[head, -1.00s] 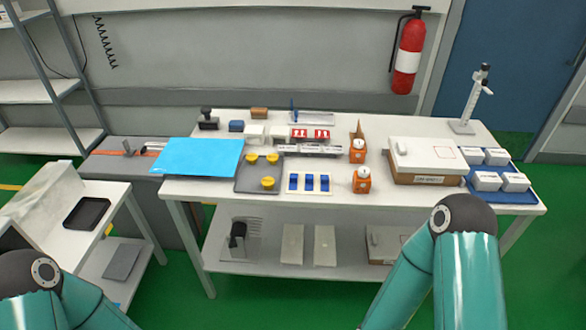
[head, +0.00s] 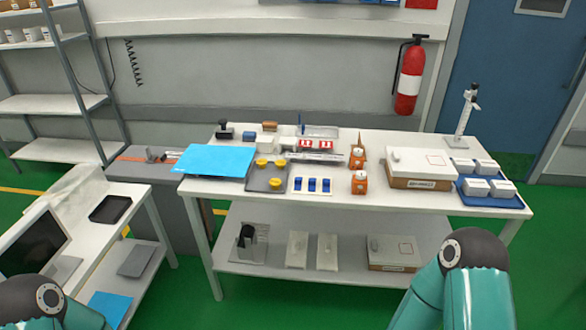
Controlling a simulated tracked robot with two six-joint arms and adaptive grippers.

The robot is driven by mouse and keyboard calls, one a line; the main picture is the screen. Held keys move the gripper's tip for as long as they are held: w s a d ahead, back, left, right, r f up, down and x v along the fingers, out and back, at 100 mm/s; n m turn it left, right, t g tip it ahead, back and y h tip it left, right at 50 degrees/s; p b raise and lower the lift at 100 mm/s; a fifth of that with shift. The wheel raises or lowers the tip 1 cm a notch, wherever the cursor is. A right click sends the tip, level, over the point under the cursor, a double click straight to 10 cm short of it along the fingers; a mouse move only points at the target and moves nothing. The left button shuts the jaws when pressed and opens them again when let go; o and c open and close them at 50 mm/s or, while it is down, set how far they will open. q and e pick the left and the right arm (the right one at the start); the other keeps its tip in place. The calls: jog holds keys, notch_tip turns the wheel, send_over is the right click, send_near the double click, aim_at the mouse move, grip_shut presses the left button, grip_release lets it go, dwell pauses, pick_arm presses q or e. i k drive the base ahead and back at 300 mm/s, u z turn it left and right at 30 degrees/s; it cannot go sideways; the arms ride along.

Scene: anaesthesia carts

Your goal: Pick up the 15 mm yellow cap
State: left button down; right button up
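Three yellow caps lie on a dark grey tray (head: 257,184) on the white table (head: 350,203). Two sit at the back of the tray, a left one (head: 262,163) and a right one (head: 280,162); the third yellow cap (head: 275,182) is nearer the front. I cannot tell from this distance which one is 15 mm. Only teal links of my two arms show at the bottom left and bottom right. Both my grippers are out of view, and the arms are well apart from the caps.
A blue sheet (head: 216,160) lies left of the tray. A white card with several blue pieces (head: 312,184), orange items (head: 359,183), a white-topped box (head: 420,165) and a blue tray (head: 505,202) stand to the right. A side bench (head: 130,215) is at the left.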

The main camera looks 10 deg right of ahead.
aim_at(280, 163)
jog(key=u, duration=0.15)
jog(key=i, duration=0.95)
jog(key=z, duration=0.1)
